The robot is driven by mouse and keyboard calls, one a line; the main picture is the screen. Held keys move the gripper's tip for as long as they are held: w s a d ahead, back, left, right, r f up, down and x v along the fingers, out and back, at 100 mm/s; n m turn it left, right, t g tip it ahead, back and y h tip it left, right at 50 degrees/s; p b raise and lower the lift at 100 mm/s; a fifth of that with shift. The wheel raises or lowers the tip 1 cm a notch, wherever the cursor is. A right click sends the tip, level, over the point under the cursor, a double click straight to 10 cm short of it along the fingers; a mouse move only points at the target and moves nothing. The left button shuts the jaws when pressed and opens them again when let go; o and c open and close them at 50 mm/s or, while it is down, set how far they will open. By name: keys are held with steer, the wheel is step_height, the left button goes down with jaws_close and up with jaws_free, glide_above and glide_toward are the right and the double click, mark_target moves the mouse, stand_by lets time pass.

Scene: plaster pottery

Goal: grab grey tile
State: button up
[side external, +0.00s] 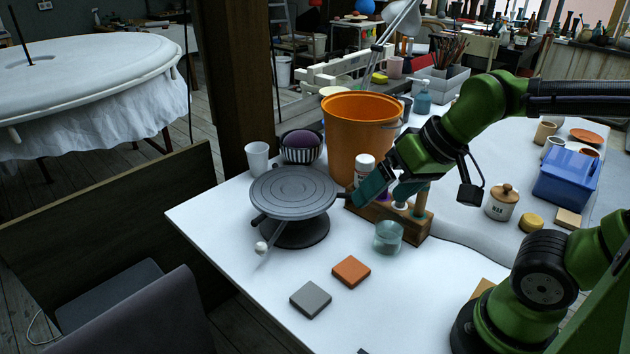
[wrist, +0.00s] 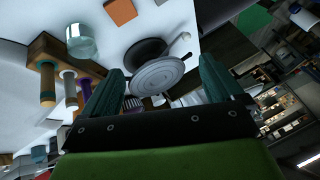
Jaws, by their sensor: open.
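The grey tile (side external: 310,299) lies flat on the white table near its front edge in the side external view, left of and nearer than an orange tile (side external: 351,271). In the wrist view the orange tile (wrist: 120,12) shows at the top edge, and a grey corner at the top beside it may be the grey tile. My gripper (side external: 382,190) is open and empty, above the table by the wooden tool block. It is well behind and to the right of the grey tile. In the wrist view my gripper's teal fingers (wrist: 157,85) stand wide apart.
A grey turntable (side external: 293,192) stands left of my gripper, with an orange bucket (side external: 356,130) behind. The wooden block (side external: 415,222) with tools and a glass jar (side external: 388,237) stand close below my gripper. The table around the tiles is clear.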

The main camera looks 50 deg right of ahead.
steer(key=w+a+f+n+g+h, duration=0.25)
steer(key=w+a+f+g, duration=0.4)
steer(key=a, duration=0.35)
glide_above(308, 295)
steer(key=shift+n, duration=0.35)
steer(key=f, duration=1)
steer(key=shift+s+f, duration=0.1)
steer(key=shift+s, duration=0.3)
steer(key=shift+w+f, duration=0.2)
steer(key=shift+f, duration=1.35)
steer(key=shift+w+f, duration=0.15)
steer(key=shift+f, duration=1.35)
steer(key=c, duration=1.2)
